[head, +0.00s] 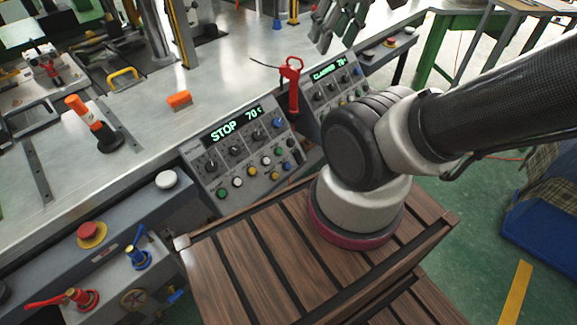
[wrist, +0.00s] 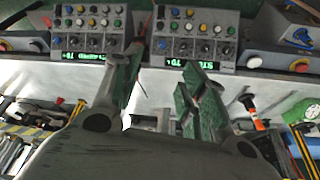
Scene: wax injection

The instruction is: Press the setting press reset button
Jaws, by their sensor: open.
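Two grey control panels face me in the head view. The nearer panel (head: 240,150) reads "STOP 70" above knobs and coloured buttons. The farther panel (head: 335,85) reads "CLAMPED 70". No button label for reset can be read. My gripper (head: 335,30) hangs at the top edge of the head view, above the metal table beyond the panels, apart from both. In the wrist view, my gripper (wrist: 165,65) is open and empty. There the picture is upside down, with the STOP panel (wrist: 195,35) behind the right finger and the CLAMPED panel (wrist: 88,28) at upper left.
A red-handled tool (head: 290,85) stands between the panels. A white button (head: 167,179) and a red button on yellow (head: 90,232) sit on the ledge at left. An orange brush (head: 179,99) and orange-white tool (head: 88,115) are on the table.

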